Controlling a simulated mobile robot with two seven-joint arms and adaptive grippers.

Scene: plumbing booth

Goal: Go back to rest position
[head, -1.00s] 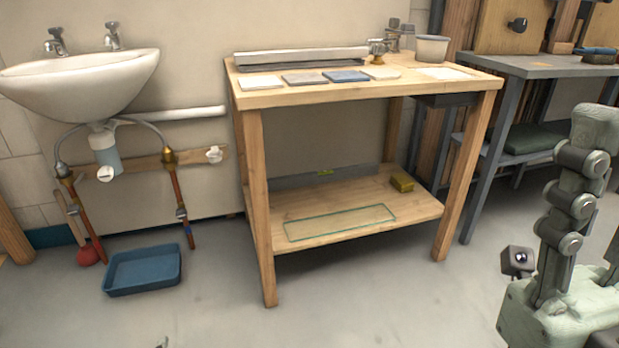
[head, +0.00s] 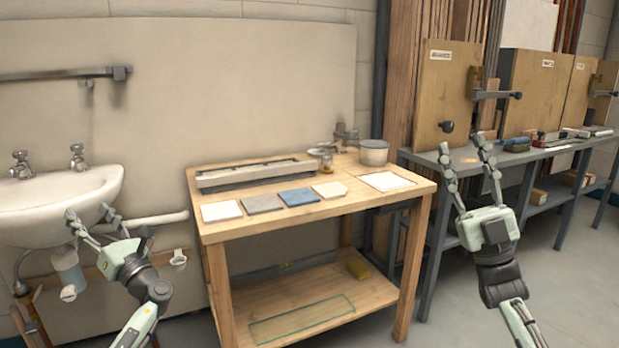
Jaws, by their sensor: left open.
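My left gripper (head: 89,212) is at the left, its fingers spread apart and pointing up, in front of the underside of the white sink. It looks empty. My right gripper (head: 462,144) is at the right, its two long fingers apart and pointing up, in front of the grey bench. Nothing shows between its fingers. Whether either gripper touches what is behind it cannot be told from this one view.
A wooden workbench (head: 217,234) stands between my arms, with several flat tiles and a pot (head: 374,152) on top. The sink (head: 60,197) is at the left. The grey bench (head: 560,149) holds wooden panels and tools. Clear floor shows at the lower right.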

